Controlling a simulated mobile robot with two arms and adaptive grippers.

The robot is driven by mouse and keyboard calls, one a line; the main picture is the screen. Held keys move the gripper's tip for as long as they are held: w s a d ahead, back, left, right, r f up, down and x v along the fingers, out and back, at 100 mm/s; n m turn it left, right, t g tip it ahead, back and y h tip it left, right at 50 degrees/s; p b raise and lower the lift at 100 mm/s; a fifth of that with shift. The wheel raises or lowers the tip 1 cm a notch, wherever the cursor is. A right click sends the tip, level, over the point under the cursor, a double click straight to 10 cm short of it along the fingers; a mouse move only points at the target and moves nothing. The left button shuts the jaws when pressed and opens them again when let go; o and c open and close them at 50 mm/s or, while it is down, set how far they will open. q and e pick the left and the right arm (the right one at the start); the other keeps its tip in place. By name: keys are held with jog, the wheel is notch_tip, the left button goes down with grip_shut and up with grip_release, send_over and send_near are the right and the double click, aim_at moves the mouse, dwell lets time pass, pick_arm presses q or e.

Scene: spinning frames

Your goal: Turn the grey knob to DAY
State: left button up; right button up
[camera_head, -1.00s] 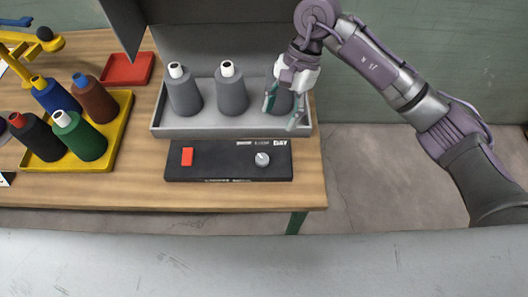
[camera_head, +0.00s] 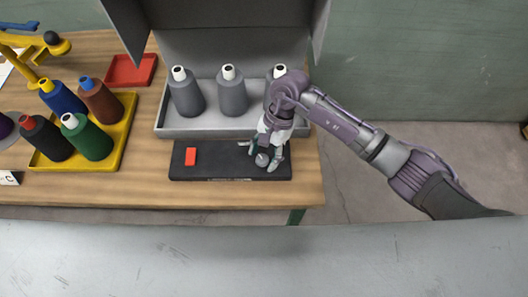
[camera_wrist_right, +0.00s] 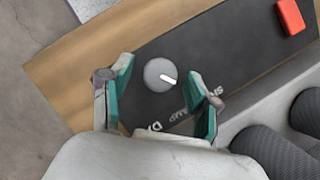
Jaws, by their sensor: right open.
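The grey knob (camera_head: 262,160) sits on the right part of a black panel (camera_head: 225,172). In the right wrist view the round knob (camera_wrist_right: 153,72) has a white pointer mark aimed right and slightly down, towards the label farthest from DAY. The DAY label (camera_wrist_right: 153,127) is partly hidden by my gripper. My right gripper (camera_head: 263,157) is over the knob, open, with its teal fingers on either side of it; it also shows in the right wrist view (camera_wrist_right: 160,74). I cannot tell whether the fingers touch it. My left gripper is not in view.
A red block (camera_head: 190,156) sits on the panel's left. A grey box (camera_head: 205,127) with several grey bobbins stands directly behind the panel. A yellow tray (camera_head: 112,153) with coloured bobbins and a red tray (camera_head: 137,66) are to the left. Wooden table (camera_head: 230,195) is clear in front.

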jog(key=c, duration=1.1)
jog(key=shift+c, duration=0.2)
